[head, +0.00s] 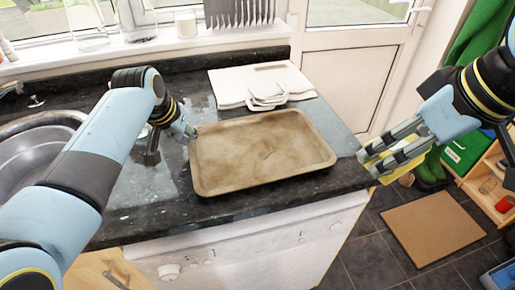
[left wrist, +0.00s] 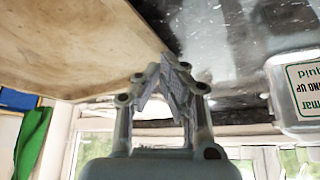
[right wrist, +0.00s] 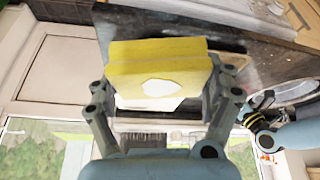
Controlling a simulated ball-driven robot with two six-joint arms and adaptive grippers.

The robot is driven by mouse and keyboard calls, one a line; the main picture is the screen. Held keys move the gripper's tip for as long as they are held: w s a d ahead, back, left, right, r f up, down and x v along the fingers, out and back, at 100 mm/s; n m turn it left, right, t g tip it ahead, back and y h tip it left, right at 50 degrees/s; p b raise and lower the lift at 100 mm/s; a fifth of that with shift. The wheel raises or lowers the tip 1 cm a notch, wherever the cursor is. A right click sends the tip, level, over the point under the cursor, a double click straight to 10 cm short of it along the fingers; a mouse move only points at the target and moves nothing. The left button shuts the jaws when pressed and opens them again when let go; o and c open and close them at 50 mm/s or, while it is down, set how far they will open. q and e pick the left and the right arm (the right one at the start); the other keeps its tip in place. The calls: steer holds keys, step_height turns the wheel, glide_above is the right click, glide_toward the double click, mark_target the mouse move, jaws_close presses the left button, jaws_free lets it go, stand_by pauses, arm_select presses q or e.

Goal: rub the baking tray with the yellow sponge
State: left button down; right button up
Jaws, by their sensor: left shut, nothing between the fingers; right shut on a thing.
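The baking tray (head: 262,152) is brown and smudged and lies flat on the dark granite counter in the head view. It fills the upper left of the left wrist view (left wrist: 70,40). My left gripper (head: 190,134) is shut and empty, with its fingertips at the tray's left edge; I cannot tell whether they touch. My right gripper (head: 372,166) is shut on the yellow sponge (right wrist: 158,62), off the counter's right end and right of the tray. The sponge shows a pale patch in the right wrist view and is mostly hidden behind the fingers in the head view (head: 404,179).
White boards (head: 235,86) lie behind the tray, with a small white item (head: 268,94) on top. A sink (head: 35,150) is at the left. A labelled bottle (left wrist: 302,90) stands near my left gripper. A mat (head: 432,228) lies on the floor at the right.

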arm_select(q)
steer(key=shift+f, duration=0.3)
arm_select(e)
steer(key=shift+f, duration=0.2)
arm_select(q)
steer(key=shift+r, duration=0.1)
step_height(320, 180, up, 6)
steer(key=p, duration=0.6)
steer(key=shift+p, duration=0.4)
arm_select(e)
step_height(320, 180, up, 7)
steer(key=shift+r, duration=0.1)
arm_select(q)
steer(key=v, duration=1.2)
